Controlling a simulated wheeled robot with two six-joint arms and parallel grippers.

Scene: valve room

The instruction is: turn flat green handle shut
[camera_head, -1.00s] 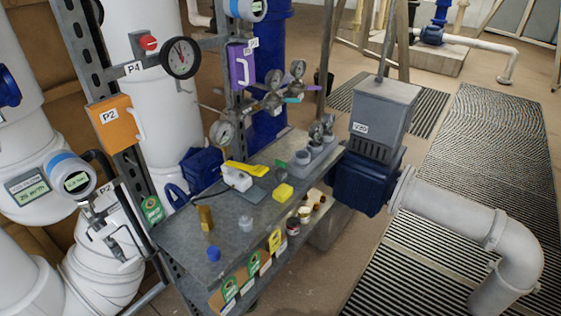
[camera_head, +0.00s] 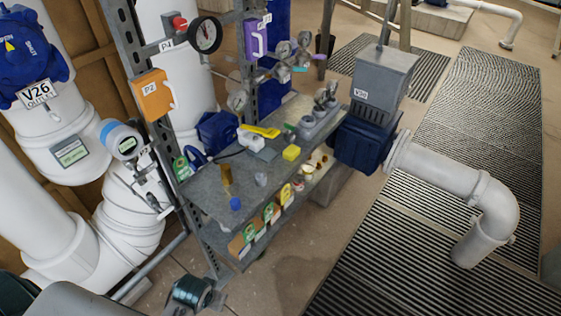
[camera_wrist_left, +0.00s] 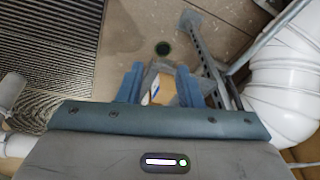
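A small flat green-teal handle (camera_head: 300,69) sits on the gauge and valve cluster (camera_head: 283,58) above the back of the bench in the head view. It is small, so I cannot tell how far it is turned. A blue handle (camera_head: 264,77) is close to its left. My left gripper (camera_wrist_left: 160,85) is open in the wrist view, its two blue fingers apart. A brown box shows between them, farther off, and nothing is visibly held. The green handle does not show in the wrist view. My right gripper is not in view.
An orange P2 box (camera_head: 153,95) and a purple box (camera_head: 256,40) hang on the frame. White pipes stand left. Grating (camera_head: 420,240) lies right.

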